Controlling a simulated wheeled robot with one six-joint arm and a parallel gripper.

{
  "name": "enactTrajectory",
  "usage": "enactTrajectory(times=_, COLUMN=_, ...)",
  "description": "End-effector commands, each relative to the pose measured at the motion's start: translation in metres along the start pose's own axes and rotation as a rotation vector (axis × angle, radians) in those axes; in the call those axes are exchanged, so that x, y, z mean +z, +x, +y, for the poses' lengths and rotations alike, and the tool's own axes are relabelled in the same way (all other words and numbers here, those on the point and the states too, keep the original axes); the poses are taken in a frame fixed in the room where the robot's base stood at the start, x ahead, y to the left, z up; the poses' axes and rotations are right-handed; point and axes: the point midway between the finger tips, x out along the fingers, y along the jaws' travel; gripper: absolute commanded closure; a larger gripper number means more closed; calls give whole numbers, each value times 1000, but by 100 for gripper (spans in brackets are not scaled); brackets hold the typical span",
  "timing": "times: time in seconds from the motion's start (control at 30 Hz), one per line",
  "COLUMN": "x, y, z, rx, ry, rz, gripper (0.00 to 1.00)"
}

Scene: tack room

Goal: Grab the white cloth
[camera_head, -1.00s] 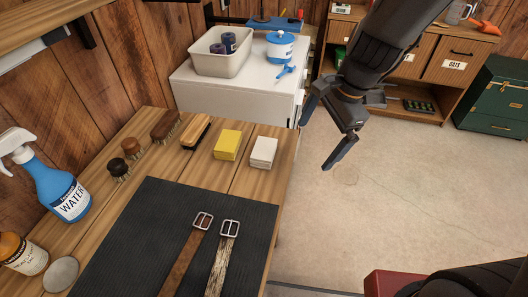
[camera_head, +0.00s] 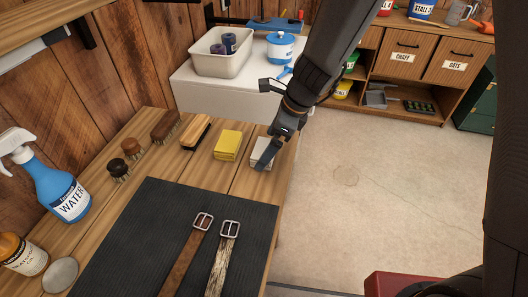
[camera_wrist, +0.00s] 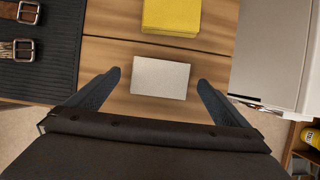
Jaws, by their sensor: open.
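The white cloth (camera_head: 259,153) is a folded block on the wooden bench, to the right of a yellow cloth (camera_head: 227,145). In the head view my gripper partly covers it. In the wrist view the white cloth (camera_wrist: 160,78) lies between and just beyond the fingertips, uncovered. My gripper (camera_wrist: 157,82) is open, with one finger to each side of the cloth and a gap on both sides. It also shows in the head view (camera_head: 272,147), over the bench's right edge. Nothing is held, and I cannot tell how high the fingers are above the bench.
A dark mat (camera_head: 165,235) with two buckled straps fills the front of the bench. Several brushes (camera_head: 165,125) and a blue spray bottle (camera_head: 60,190) stand left. A white cabinet (camera_head: 225,88) stands behind, close to the bench. Open floor (camera_head: 370,190) lies right.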

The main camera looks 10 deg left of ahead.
Motion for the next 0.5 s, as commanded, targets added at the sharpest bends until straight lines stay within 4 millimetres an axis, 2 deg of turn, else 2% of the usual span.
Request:
enactTrajectory(times=0.1, x=0, y=12, z=0, rx=2, ry=-1, rz=1, gripper=0)
enactTrajectory(times=0.37, x=0, y=15, z=0, rx=0, ry=-1, rz=0, gripper=0)
enactTrajectory(times=0.4, x=0, y=15, z=0, rx=0, ry=-1, rz=0, gripper=2)
enactTrajectory(times=0.5, x=0, y=15, z=0, rx=0, ry=-1, rz=0, gripper=19)
